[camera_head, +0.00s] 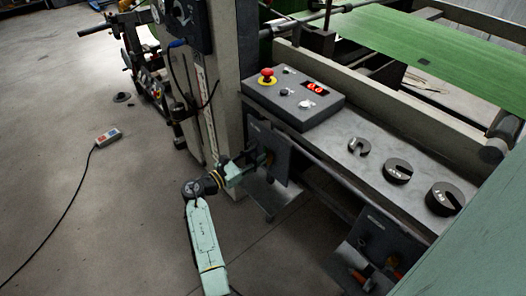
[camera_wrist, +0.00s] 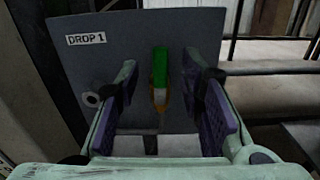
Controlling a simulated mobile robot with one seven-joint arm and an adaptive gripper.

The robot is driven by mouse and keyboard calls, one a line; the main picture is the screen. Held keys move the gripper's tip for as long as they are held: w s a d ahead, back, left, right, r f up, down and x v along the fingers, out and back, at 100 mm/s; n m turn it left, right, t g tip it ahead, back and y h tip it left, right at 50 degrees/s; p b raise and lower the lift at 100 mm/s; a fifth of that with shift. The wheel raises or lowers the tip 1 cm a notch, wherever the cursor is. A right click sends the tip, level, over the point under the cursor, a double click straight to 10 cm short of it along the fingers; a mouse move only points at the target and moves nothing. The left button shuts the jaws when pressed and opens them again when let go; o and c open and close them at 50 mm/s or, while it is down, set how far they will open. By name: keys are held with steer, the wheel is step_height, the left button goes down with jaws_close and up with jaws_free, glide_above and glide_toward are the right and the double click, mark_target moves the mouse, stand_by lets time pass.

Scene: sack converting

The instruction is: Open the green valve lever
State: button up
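The green valve lever (camera_wrist: 160,68) stands upright on a grey panel (camera_wrist: 90,50) labelled DROP 1 in the wrist view. A brass-coloured part shows at its lower end. My gripper (camera_wrist: 163,88) is open, with its two purple-padded fingers on either side of the lever. Gaps show between the pads and the lever, so I see no contact. In the head view my gripper (camera_head: 240,170) is at the front of the same panel (camera_head: 268,150), beside the grey post. The lever is mostly hidden there by my gripper and the panel's angle.
A second panel (camera_head: 385,238) with an orange-red handle stands lower right. A control box (camera_head: 300,97) with a red button (camera_head: 267,76) and several slotted weights (camera_head: 398,171) sit on the ledge above. A cabled handset (camera_head: 108,137) lies on open floor at left.

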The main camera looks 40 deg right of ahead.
steer(key=a, duration=0.7)
steer(key=shift+s, duration=0.3)
